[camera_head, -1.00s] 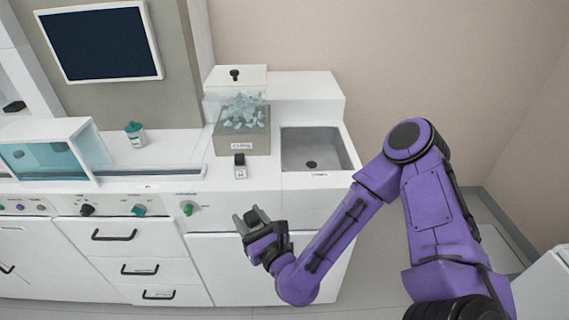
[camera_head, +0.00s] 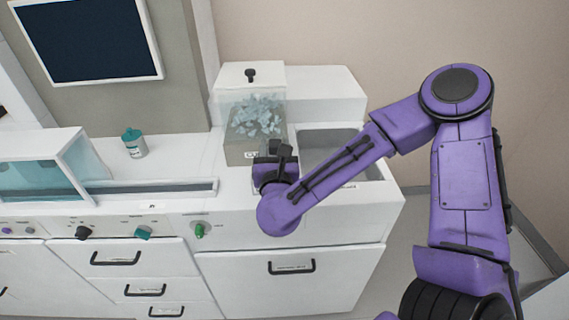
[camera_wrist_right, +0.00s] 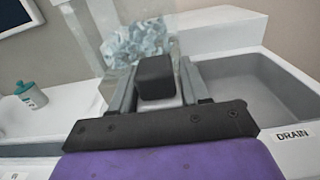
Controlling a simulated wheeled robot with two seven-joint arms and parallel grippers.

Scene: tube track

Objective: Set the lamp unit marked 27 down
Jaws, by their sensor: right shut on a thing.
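My right gripper (camera_head: 274,160) is over the counter in front of the clear box. In the right wrist view its two grey fingers (camera_wrist_right: 158,88) are shut on a small unit with a black block-shaped top (camera_wrist_right: 155,76) and a pale lower part. I take this for the lamp unit; no number can be read on it. The fingers and the gripper body hide most of its lower part, and I cannot tell whether it touches the counter. My left gripper is not in view.
A clear-lidded box (camera_head: 249,117) of bluish chunks stands just behind the gripper. A sink (camera_head: 325,147) lies to the right, its rim labelled DRAIN. A teal-capped jar (camera_head: 134,143) stands left on the counter (camera_head: 180,163), with free room beside it. Knobs and drawers line the front.

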